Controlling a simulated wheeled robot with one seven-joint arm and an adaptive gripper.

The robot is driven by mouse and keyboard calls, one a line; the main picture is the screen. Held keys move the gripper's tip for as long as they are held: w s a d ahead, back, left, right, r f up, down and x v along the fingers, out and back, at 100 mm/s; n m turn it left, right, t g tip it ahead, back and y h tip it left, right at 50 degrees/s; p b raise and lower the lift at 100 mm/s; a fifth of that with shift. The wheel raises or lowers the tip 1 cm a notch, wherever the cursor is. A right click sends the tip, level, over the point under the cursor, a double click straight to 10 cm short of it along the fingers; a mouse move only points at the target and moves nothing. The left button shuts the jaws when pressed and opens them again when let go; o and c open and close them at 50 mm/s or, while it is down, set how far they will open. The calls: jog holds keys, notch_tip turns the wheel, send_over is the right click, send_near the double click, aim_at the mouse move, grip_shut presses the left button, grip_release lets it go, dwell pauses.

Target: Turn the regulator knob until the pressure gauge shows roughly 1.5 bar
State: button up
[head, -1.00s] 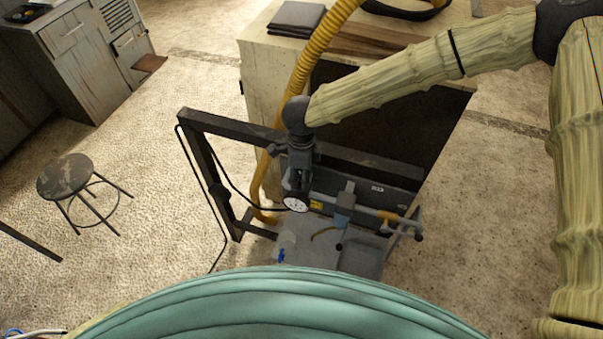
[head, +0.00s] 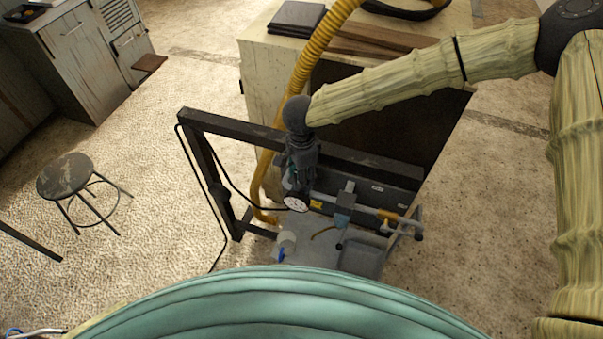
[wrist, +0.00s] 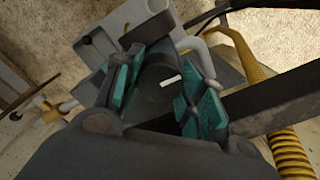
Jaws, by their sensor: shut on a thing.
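The regulator knob (wrist: 158,72) is dark and round, with a short white mark on it, in the wrist view. My gripper (wrist: 160,88) is shut on it, one teal-padded finger on each side. In the head view my gripper (head: 294,178) points down just above the pressure gauge (head: 297,204), a small white dial. My fingers hide the knob there. The dial is too small for me to read its needle.
A dark metal frame (head: 210,165) stands around the rail unit. A blue-grey valve (head: 343,212) and pipe lie right of the gauge. A yellow corrugated hose (head: 305,65) runs behind my wrist. A stool (head: 66,176) stands on open floor at left.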

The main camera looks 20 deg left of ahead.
dwell(0.3)
jog(key=o, duration=1)
jog(key=shift+r, duration=0.15)
notch_tip(320, 180, up, 12)
jog(key=shift+f, duration=0.15)
